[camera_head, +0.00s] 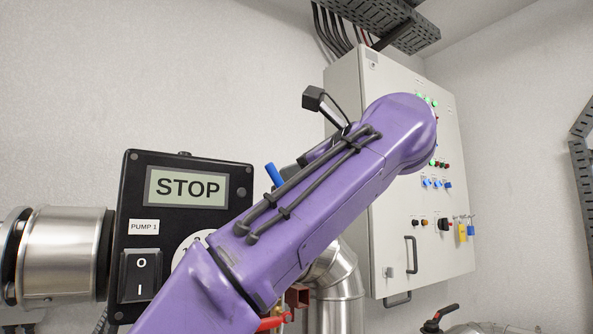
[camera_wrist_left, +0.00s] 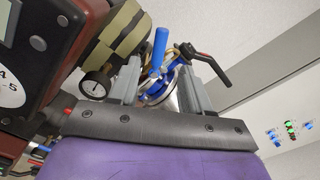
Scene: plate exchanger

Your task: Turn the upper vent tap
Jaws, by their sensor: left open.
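A blue handle (camera_wrist_left: 160,48), which may be the upper vent tap, stands up between the fingers of my left gripper (camera_wrist_left: 159,68) in the left wrist view. The gripper is open, and I cannot tell whether a finger touches the handle. A blue and metal valve body (camera_wrist_left: 160,88) lies behind the fingers. In the head view a blue handle (camera_head: 274,174) shows beyond my purple left arm, which hides most of what is behind it. My right gripper is not in view.
A black pump box with a STOP display (camera_head: 186,188) stands at left, beside a steel pipe (camera_head: 62,255). A grey cabinet (camera_head: 390,215) is at right. In the wrist view a gauge (camera_wrist_left: 95,84) and a black lever (camera_wrist_left: 213,66) flank the fingers.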

